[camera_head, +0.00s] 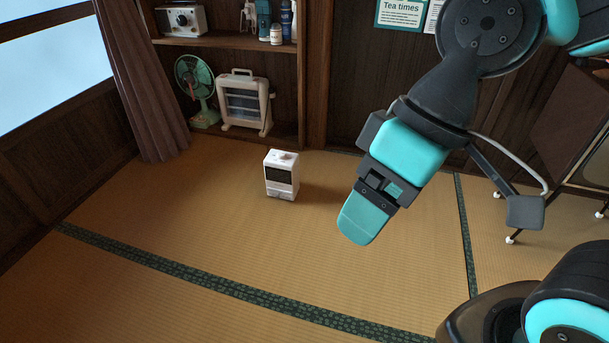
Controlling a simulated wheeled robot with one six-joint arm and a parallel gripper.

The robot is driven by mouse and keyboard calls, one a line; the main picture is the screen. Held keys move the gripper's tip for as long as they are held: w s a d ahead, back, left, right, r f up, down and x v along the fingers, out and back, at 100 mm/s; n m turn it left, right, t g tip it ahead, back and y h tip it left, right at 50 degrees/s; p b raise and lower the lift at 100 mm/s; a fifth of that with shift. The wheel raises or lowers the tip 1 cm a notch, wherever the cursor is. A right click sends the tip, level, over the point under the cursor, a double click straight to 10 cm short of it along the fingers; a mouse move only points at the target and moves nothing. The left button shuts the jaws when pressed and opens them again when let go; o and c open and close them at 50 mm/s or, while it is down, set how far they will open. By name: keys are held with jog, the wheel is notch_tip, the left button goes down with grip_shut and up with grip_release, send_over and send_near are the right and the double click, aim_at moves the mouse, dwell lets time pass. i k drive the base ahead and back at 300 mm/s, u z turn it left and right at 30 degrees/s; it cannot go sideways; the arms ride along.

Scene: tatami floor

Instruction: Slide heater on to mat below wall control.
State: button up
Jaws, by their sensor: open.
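A small white box-shaped heater (282,175) with a dark front panel stands upright on the tatami, left of centre. My gripper (362,218) is open, with turquoise fingers pointing down and left. It hangs to the right of the small heater in the picture, apart from it and empty. The fingers overlap from this side, so the gap between them is hidden. A larger pale heater (246,103) with a barred front stands in the lower shelf bay. I see no separate mat and no clear wall control in this view.
A green fan (197,90) stands beside the larger heater. A shelf (225,43) above holds a white radio-like box (181,20) and bottles. A curtain (142,80) hangs at left. Thin-legged furniture (566,125) stands at right. The tatami (190,225) around the small heater is clear.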

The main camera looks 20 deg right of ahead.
aim_at(283, 174)
jog(key=u, duration=1.65)
jog(key=i, duration=4.25)
jog(key=z, duration=2.35)
jog(key=i, duration=0.5)
jog(key=z, duration=0.1)
